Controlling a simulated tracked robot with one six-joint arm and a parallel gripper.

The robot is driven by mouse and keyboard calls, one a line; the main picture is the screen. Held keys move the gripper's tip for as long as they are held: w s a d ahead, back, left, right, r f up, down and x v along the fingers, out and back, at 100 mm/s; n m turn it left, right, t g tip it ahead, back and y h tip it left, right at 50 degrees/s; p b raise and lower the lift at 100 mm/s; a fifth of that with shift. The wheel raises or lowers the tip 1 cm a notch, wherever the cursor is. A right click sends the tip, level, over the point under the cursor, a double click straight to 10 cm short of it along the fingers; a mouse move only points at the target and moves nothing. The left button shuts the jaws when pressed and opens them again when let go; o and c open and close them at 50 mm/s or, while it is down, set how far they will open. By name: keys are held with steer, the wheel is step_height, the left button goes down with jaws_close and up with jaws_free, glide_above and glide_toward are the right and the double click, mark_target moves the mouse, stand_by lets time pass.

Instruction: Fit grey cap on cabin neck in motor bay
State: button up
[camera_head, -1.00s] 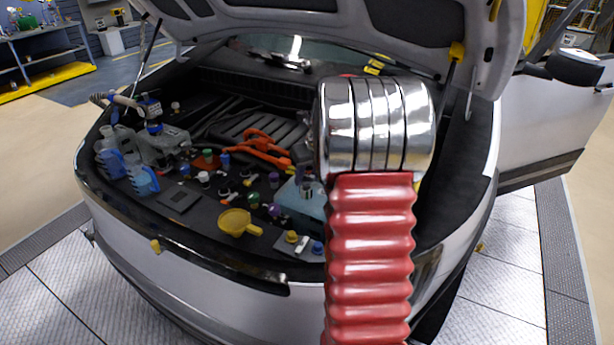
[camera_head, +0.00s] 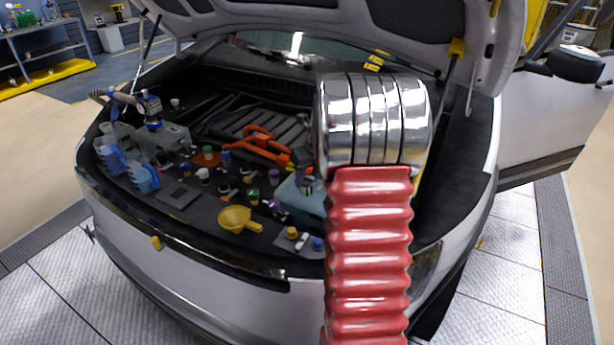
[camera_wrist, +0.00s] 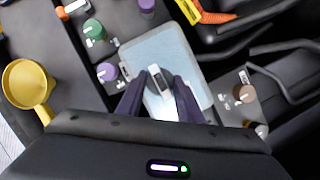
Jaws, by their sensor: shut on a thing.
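My gripper (camera_wrist: 157,97) shows in the wrist view with two dark fingers. They are shut on a small grey cap (camera_wrist: 158,80) with a dark top and a pale bar. The cap is over a pale blue reservoir (camera_wrist: 150,50). I cannot tell whether it touches anything below. No open neck shows clearly; the cabin neck may be hidden under the cap and fingers. In the head view the reservoir (camera_head: 303,207) is partly hidden by my arm, and the fingertips are too small to make out.
Green (camera_wrist: 93,28), purple (camera_wrist: 107,72) and brown (camera_wrist: 244,94) caps stand around the reservoir. A yellow funnel (camera_wrist: 28,85) lies to the left. Orange cables (camera_head: 262,148) run behind in the bay. Blue jugs (camera_head: 143,177) stand at the bay's left. The raised hood (camera_head: 420,25) overhangs the bay.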

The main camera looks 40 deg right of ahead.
steer(key=shift+f, duration=0.5)
steer(key=o, duration=1.1)
steer(key=shift+r, duration=0.1)
steer(key=v, duration=1.3)
steer(key=shift+r, duration=0.25)
steer(key=shift+s, duration=0.1)
